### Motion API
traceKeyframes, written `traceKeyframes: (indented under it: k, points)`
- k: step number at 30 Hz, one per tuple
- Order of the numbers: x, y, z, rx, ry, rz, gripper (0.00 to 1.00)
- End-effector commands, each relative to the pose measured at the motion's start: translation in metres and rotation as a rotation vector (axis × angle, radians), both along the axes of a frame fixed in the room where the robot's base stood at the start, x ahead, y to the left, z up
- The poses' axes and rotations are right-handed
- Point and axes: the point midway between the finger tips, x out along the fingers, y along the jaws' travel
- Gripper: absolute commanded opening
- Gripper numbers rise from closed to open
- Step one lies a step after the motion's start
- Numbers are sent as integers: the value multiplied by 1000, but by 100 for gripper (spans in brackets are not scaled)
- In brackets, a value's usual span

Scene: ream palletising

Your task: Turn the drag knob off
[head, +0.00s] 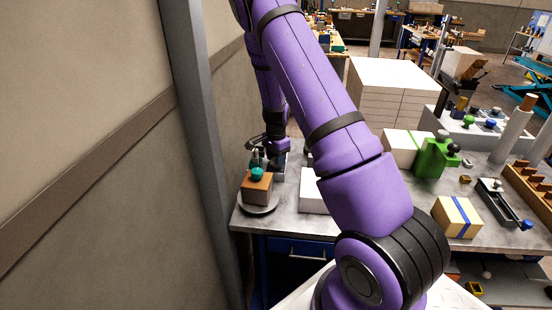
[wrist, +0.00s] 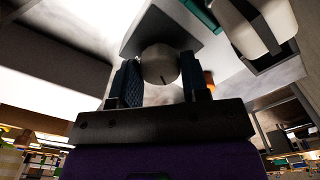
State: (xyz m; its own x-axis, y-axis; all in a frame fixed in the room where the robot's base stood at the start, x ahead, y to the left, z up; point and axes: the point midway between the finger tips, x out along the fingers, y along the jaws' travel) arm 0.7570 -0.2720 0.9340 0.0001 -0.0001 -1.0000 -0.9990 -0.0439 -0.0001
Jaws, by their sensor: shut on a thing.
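A pale round knob (wrist: 160,62) with a short dark mark on its face sits in front of a square dark plate (wrist: 190,40) in the wrist view. I take it to be the drag knob. My gripper (wrist: 159,78) has one dark ridged finger on each side of the knob and is shut on it. In the head view my gripper (head: 268,150) is low at the left end of the grey bench, small and partly hidden. The knob cannot be made out there.
A brown block with a teal knob (head: 257,174) stands on a round base at the bench's left corner. A white box (head: 312,192), a green device (head: 436,158) and a cream box with a blue band (head: 457,217) stand to the right. A grey post (head: 200,120) rises at left.

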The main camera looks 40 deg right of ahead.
Motion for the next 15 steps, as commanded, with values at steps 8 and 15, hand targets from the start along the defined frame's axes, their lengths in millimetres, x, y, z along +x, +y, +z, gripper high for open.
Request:
traceKeyframes:
  k: [8,15]
  points:
    - [0,-1,1,-1,-3,252,18]
    - [0,-1,1,-1,-1,430,18]
